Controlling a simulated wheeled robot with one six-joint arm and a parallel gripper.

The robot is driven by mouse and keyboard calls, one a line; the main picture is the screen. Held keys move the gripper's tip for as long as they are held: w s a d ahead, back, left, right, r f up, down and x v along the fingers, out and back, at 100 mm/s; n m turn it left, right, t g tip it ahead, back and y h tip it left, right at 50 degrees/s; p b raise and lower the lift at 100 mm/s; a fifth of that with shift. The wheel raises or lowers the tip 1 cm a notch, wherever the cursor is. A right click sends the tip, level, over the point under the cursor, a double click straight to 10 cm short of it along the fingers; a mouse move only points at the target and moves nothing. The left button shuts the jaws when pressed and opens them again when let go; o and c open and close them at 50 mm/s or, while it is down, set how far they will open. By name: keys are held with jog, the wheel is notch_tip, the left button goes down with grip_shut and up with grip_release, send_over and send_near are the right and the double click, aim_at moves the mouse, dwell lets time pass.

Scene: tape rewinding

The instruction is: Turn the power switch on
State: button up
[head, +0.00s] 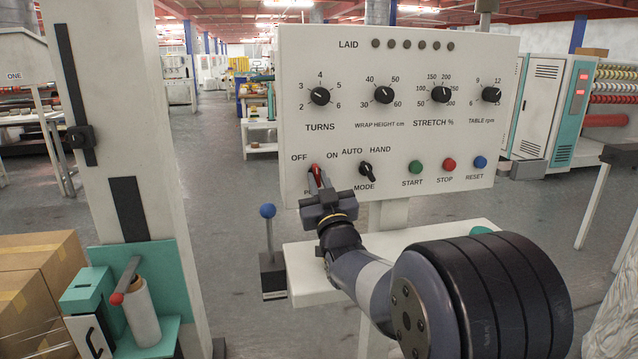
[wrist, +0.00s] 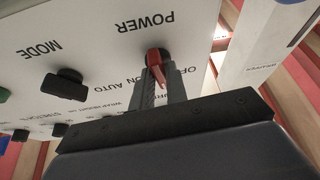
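The power switch (head: 315,171) is a red knob at the lower left of the white control panel (head: 400,60). OFF stands at its upper left and ON at its upper right. Its pointer tilts towards OFF. My gripper (head: 319,186) is in front of it and hides part of the POWER label. In the wrist view, the panel appears upside down. The red knob (wrist: 157,68) lies between my two fingers (wrist: 162,88), which stand close together on either side of it. They look shut on the knob; the exact contact is hard to see.
The black MODE knob (head: 366,170) is close to the right of my gripper. Green START (head: 415,167), red STOP (head: 449,165) and blue RESET (head: 480,162) buttons lie farther right. A blue-topped lever (head: 267,212) stands at lower left. Boxes (head: 40,275) are at far left.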

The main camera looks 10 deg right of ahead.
grip_shut()
jog(key=shift+f+m+b, duration=0.1)
jog(key=shift+m+b, duration=0.2)
jog(key=shift+b, duration=0.1)
jog(key=shift+a+f+m+h+b, duration=0.1)
jog(key=shift+m+h+b, duration=0.5)
jog(key=shift+m+b, duration=0.1)
jog(key=m+h+b, duration=0.2)
jog(key=m, duration=0.1)
jog(key=shift+a+m, duration=0.1)
jog(key=shift+m, duration=0.2)
jog(key=shift+a+r+m+g+h, duration=0.1)
jog(key=shift+m+g+h, duration=0.4)
jog(key=shift+m, duration=0.95)
jog(key=shift+d+r+m+g+h, duration=0.15)
jog(key=shift+m+h, duration=0.6)
jog(key=shift+m, duration=0.75)
jog(key=shift+a+r+m+g+h, duration=0.15)
jog(key=shift+m+g+h, duration=0.35)
jog(key=shift+m, duration=0.95)
jog(key=shift+f+m+h, duration=0.1)
jog(key=shift+m+h, duration=0.2)
jog(key=shift+h, duration=0.05)
